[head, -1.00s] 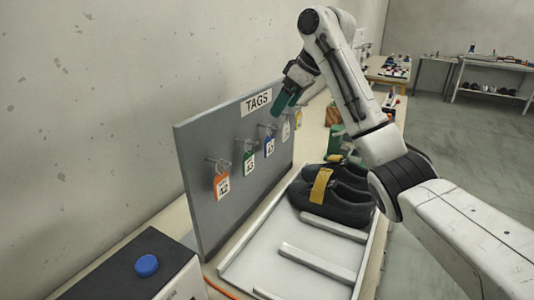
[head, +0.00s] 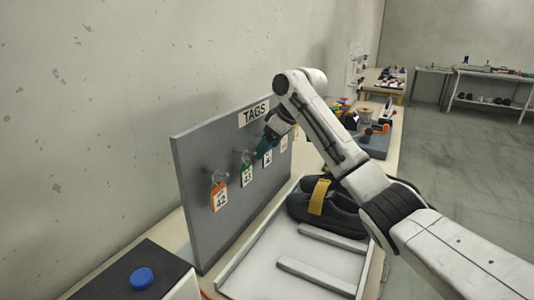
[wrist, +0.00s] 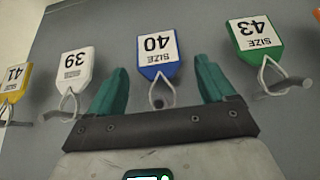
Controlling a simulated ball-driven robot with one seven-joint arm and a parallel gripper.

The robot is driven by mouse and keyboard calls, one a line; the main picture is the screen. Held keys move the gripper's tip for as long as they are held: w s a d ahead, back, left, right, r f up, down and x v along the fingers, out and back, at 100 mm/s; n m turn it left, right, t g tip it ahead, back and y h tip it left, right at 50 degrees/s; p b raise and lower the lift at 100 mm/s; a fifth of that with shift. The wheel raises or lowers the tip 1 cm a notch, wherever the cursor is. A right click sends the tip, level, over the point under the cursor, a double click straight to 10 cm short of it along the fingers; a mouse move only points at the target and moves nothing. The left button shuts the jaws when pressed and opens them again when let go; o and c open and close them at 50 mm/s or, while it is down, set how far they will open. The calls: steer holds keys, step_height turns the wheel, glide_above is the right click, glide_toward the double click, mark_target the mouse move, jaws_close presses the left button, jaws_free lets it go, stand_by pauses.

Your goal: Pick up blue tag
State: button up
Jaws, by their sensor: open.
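The blue tag (wrist: 158,50), marked size 40, hangs from a peg on the grey board; in the head view it shows partly as a small tag (head: 267,159). My gripper (wrist: 162,75) is open, its green fingers on either side of the blue tag's lower-picture end, with its ring and peg between them. The tag is not gripped. In the head view my gripper (head: 264,149) is close to the board and covers the tag's upper part.
The green tag (wrist: 256,40) and white tag (wrist: 75,68) hang close on either side; a yellow tag (wrist: 17,80) is beyond. An orange tag (head: 219,196) hangs nearer. Dark shoes (head: 325,208) sit in the tray (head: 268,262) right of the board.

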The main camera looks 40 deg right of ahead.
steer(key=shift+w+a+f, duration=0.15)
steer(key=shift+w+f, duration=0.15)
steer(key=shift+f, duration=0.3)
steer(key=shift+c, duration=0.4)
steer(key=c, duration=1)
